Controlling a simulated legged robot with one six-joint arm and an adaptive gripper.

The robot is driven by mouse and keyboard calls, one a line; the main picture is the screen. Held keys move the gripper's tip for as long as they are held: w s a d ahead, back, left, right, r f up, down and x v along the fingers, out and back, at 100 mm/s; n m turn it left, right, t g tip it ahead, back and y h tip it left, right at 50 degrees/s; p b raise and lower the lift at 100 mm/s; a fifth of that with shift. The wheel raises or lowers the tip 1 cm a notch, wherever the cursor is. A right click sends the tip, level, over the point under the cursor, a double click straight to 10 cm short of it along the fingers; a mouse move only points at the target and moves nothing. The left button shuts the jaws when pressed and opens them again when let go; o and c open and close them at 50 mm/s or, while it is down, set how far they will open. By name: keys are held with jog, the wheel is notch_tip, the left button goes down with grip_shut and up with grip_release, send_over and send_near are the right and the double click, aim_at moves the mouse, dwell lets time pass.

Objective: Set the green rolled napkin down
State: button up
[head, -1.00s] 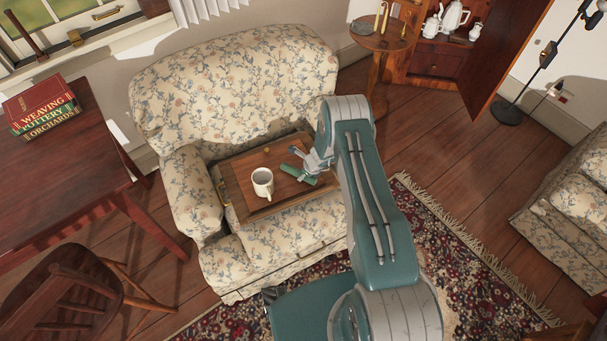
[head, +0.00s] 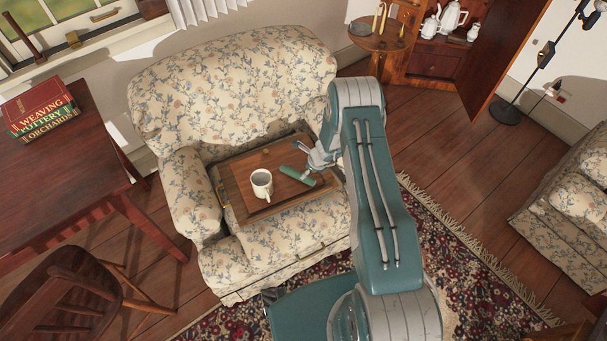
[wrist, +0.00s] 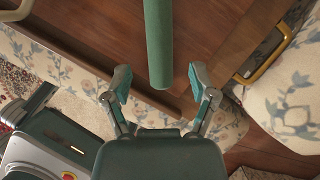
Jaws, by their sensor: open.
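The green rolled napkin (head: 297,175) lies on the wooden tray (head: 238,187), to the right of a white mug (head: 262,183). In the head view my gripper (head: 310,163) is at the right part of the tray, close beside the napkin. My arm hides the tray's right end there.
The tray rests on a floral armchair (head: 230,95) and has brass handles (wrist: 270,58). A dark table (head: 70,165) with stacked books (head: 40,112) stands at left. A round side table (head: 382,38) with candles is behind my arm. A patterned rug (head: 460,260) covers the floor.

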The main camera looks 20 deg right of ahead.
jog(key=s+a+r+n, duration=0.15)
jog(key=r+n, duration=0.25)
jog(key=r, duration=0.8)
jog(key=s+a+r+n, duration=0.1)
jog(key=s+r+n, duration=0.3)
jog(key=r, duration=0.9)
jog(key=s+a+r+n, duration=0.15)
jog(key=r+n, duration=0.35)
jog(key=r, duration=0.7)
jog(key=s+a+r+n+t, duration=0.1)
jog(key=s+a+r+n, duration=0.1)
jog(key=s+r+n, duration=0.7)
jog(key=s+d+r+n+h, duration=0.1)
jog(key=s+r+n, duration=0.1)
jog(key=s, duration=0.6)
jog(key=s+d+r+n+t+h, duration=0.1)
jog(key=s+d+r+n+h, duration=0.1)
jog(key=s+r, duration=0.3)
jog(key=s+n, duration=0.1)
jog(key=s, duration=0.2)
jog(key=shift+s, duration=0.3)
jog(key=shift+a, duration=0.1)
